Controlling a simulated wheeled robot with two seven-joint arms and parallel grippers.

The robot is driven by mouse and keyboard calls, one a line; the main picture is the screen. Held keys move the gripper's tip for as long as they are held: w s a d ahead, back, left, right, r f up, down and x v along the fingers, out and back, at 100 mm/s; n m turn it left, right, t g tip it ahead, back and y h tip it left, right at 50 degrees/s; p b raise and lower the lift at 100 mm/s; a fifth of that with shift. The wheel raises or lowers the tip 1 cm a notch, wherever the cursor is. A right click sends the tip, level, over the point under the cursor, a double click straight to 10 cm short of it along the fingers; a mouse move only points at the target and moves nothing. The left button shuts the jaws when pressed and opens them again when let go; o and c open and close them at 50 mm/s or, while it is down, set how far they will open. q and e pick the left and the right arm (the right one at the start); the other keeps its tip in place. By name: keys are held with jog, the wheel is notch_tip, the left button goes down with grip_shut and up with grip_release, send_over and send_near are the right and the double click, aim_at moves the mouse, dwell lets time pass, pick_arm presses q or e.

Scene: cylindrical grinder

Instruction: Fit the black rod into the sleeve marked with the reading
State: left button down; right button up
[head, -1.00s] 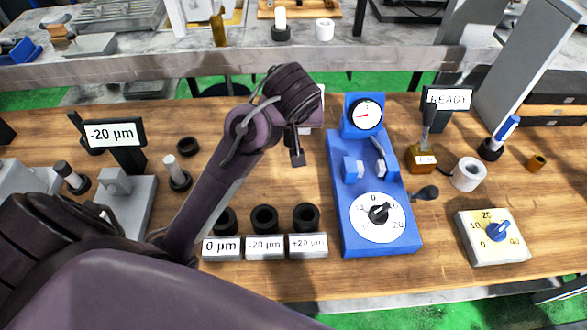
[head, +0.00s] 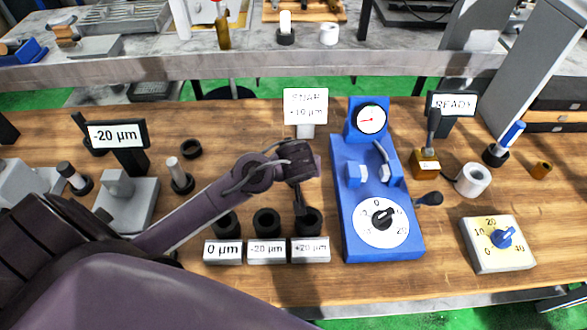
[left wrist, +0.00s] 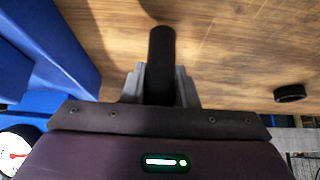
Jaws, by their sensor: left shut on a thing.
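My left gripper (head: 299,190) is shut on the black rod, which shows upright between the grey fingers in the left wrist view (left wrist: 161,62). In the head view the gripper is just above the +20 µm sleeve (head: 314,222), and the rod's lower end overlaps its mouth. I cannot tell whether the rod has entered. The -20 µm sleeve (head: 266,221) and 0 µm sleeve (head: 226,224) stand to its left, each behind a label block. A white sign (head: 305,106) behind shows a blurred reading, perhaps +19 µm. My right gripper is not in view.
The blue gauge (head: 376,190) with dials stands close to the gripper's right. A -20 µm display (head: 117,135) is at left, a READY sign (head: 452,103) at right. A black ring (head: 191,149) and peg (head: 177,171) stand left. A knob box (head: 498,243) is at front right.

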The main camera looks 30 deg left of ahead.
pick_arm(q)
jog(key=c, duration=1.6)
grip_release()
jog(key=shift+f, duration=0.1)
jog(key=o, duration=0.5)
jog(key=shift+c, duration=0.2)
